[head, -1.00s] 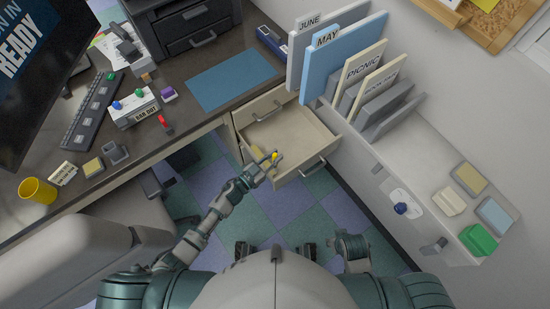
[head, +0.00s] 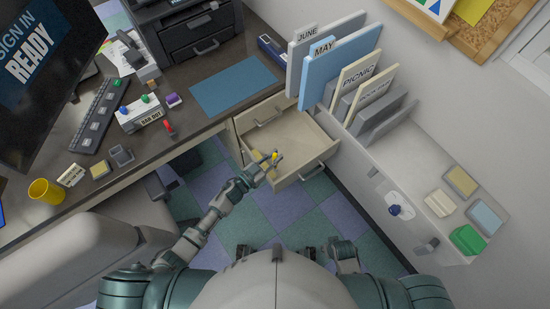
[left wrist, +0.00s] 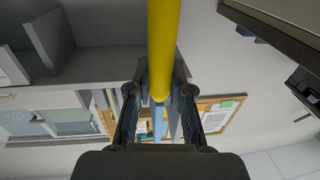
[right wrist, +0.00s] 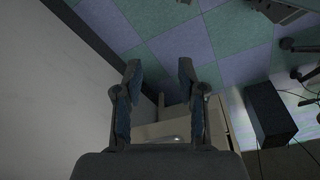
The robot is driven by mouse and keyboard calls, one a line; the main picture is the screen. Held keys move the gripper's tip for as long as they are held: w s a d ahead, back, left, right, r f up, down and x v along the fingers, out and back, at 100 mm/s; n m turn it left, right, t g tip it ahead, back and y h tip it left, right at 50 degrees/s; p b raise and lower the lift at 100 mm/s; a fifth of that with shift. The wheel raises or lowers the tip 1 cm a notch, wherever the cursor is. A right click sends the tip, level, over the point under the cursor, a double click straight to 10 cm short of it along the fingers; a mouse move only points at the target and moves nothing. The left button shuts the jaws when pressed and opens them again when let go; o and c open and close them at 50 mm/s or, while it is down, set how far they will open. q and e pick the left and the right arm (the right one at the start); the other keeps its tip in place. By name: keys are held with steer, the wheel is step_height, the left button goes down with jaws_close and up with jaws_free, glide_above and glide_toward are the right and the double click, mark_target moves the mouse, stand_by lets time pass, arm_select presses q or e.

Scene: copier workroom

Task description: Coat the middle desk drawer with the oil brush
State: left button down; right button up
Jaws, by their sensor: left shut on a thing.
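The desk drawer (head: 293,137) is pulled out, a beige open box with a metal handle (head: 312,171) on its front. Its visible floor looks bare. My left gripper (head: 264,167) is at the drawer's left front corner, shut on the oil brush (head: 274,155), whose yellow end shows above the fingers. The brush's yellow handle (left wrist: 161,48) stands between the fingers in the left wrist view. The bristles are hidden or too small to tell. My right gripper (right wrist: 159,75) is open and empty in the right wrist view, low beside the beige cabinet front (right wrist: 167,130).
The dark desktop (head: 195,115) holds a blue mat (head: 236,86), a keyboard (head: 98,115), a yellow cup (head: 46,191) and small items. Right of the drawer, a pale ledge (head: 415,180) carries upright folders (head: 340,65) and small blocks. A grey chair (head: 75,250) stands at lower left.

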steer(key=shift+s+f, duration=0.2)
steer(key=shift+f, duration=0.3)
steer(key=shift+s+f, duration=0.2)
steer(key=shift+f, duration=0.3)
